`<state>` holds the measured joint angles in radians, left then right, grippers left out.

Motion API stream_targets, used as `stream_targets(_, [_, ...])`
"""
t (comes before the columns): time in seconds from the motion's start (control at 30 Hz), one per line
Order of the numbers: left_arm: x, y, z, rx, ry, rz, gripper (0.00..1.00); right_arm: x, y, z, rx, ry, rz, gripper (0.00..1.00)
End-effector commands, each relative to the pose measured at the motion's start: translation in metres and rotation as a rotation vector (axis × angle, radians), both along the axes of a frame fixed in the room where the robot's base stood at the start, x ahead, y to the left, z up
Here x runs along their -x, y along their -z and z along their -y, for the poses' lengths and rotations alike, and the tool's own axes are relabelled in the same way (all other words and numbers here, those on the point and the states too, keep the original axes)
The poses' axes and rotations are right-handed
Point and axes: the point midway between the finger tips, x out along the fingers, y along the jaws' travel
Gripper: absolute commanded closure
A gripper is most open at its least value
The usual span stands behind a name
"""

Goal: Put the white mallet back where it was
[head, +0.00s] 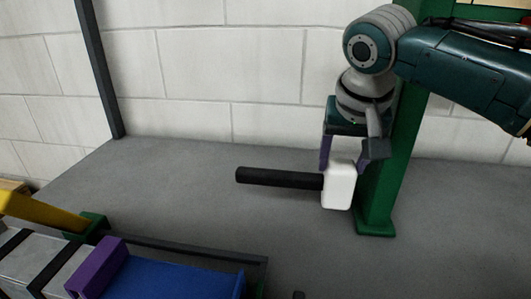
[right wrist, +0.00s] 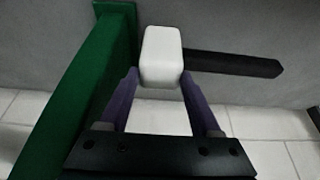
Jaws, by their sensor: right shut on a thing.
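The white mallet has a white block head (head: 339,186) and a black handle (head: 280,179) that points left in the head view. My right gripper (head: 341,160) comes down from above with its purple fingers on either side of the white head and is shut on it. The right wrist view shows the head (right wrist: 162,56) between the fingertips (right wrist: 160,78), with the handle (right wrist: 230,64) reaching right. The mallet lies roughly level over the grey surface (head: 180,180); I cannot tell whether it touches it. My left gripper is not in view.
A green post (head: 385,190) with a foot stands close right of the mallet head. A white block wall (head: 200,70) is behind. At the lower left are a blue tray-like thing (head: 165,280), a purple block (head: 95,268) and a yellow bar (head: 40,212). The grey surface left of the handle is clear.

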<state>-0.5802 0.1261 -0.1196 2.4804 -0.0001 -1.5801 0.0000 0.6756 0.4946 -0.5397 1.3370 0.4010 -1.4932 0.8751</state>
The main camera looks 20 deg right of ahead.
Motion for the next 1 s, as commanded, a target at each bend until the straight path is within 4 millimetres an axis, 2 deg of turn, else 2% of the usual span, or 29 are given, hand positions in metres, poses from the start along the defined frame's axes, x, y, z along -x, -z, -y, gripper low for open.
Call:
stream_targets(0.1, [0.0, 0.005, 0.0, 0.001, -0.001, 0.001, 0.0, 0.001, 0.021, 0.0, 0.0, 0.001, -0.004, 1.0])
stream_targets(0.23, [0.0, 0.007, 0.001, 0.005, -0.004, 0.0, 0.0, 0.001, 0.037, 0.0, 0.001, 0.001, -0.002, 1.0])
stream_targets(0.63, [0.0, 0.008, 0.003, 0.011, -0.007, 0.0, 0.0, 0.0, 0.043, 0.0, 0.001, 0.0, 0.0, 1.0])
stream_targets(0.67, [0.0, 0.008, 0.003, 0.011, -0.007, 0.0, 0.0, 0.001, 0.044, 0.0, 0.001, 0.001, -0.002, 0.35])
stream_targets(0.9, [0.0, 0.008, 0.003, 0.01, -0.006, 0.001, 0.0, 0.001, 0.043, 0.0, 0.001, 0.0, -0.002, 0.08])
stream_targets(1.0, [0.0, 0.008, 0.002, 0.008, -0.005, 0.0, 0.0, 0.001, 0.043, 0.0, 0.001, 0.0, -0.002, 0.06])
